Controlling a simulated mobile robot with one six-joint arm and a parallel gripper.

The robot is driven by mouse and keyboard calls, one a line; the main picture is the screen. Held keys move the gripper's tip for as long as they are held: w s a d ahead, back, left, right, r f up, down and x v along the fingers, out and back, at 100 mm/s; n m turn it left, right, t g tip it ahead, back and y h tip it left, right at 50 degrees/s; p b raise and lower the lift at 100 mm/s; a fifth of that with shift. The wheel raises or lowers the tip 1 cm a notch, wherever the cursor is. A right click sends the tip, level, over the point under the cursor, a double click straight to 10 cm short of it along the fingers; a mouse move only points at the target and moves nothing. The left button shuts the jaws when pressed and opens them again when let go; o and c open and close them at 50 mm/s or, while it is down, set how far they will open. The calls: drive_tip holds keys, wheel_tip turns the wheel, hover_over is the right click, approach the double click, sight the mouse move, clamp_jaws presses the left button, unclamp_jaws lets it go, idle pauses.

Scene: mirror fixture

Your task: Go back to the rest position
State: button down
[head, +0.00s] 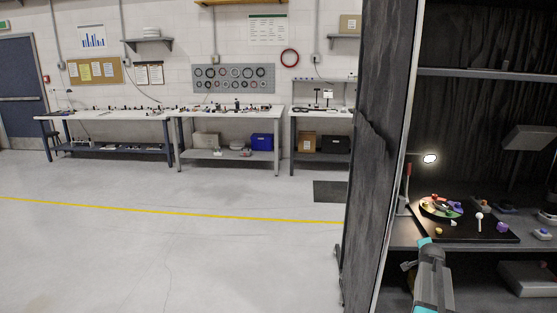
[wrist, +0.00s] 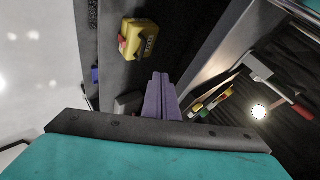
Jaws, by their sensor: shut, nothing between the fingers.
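My gripper shows in the wrist view as two purple-grey fingers (wrist: 162,98) pressed together, with nothing between them. In the head view my arm reaches up at the lower right, in front of the shelf unit, and the fingertips cannot be made out there. The shelf (head: 402,241) carries a dark tray (head: 500,237) beyond my arm. A round, multicoloured piece (head: 440,208) lies on the tray, with a white-topped piece (head: 479,217), a purple piece (head: 502,228) and a small yellow piece (head: 438,231) by it.
A dark upright panel (head: 376,150) stands left of the shelf. A lit lamp (head: 429,158) is above the tray; it also shows in the wrist view (wrist: 259,112). A yellow box (wrist: 138,38) is beyond my fingers. Open floor (head: 170,240) lies left, with workbenches behind.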

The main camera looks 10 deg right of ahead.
drive_tip(key=s+a+f+n+g+y, duration=0.2)
drive_tip(key=s+a+f+n, duration=0.1)
drive_tip(key=a+f, duration=0.7)
drive_tip(key=s+a+f+n+g+y, duration=0.1)
drive_tip(key=s+a+f+n+y, duration=0.15)
drive_tip(key=a+f, duration=0.7)
drive_tip(key=s+a+f+n+g+y, duration=0.15)
drive_tip(key=s+a+f+n, duration=0.25)
drive_tip(key=a+f, duration=0.65)
drive_tip(key=s+a+f+n+g, duration=0.2)
drive_tip(key=s+a+f+n, duration=0.1)
drive_tip(key=s+a, duration=0.5)
drive_tip(key=s+a+f+n+g, duration=0.2)
drive_tip(key=s+a, duration=0.6)
drive_tip(key=s, duration=0.5)
drive_tip(key=s+a+f+n+g+y, duration=0.1)
drive_tip(key=s+a+f+n+g, duration=0.2)
drive_tip(key=s+a+n, duration=0.3)
drive_tip(key=s+a+g, duration=0.1)
drive_tip(key=s+a, duration=0.1)
drive_tip(key=s, duration=0.2)
drive_tip(key=shift+s+a+f, duration=0.15)
drive_tip(key=shift+s+f, duration=0.2)
drive_tip(key=shift+s, duration=0.05)
drive_tip(key=c, duration=2.5)
unclamp_jaws()
drive_tip(key=shift+g, duration=0.25)
drive_tip(key=o, duration=0.7)
drive_tip(key=shift+o, duration=0.2)
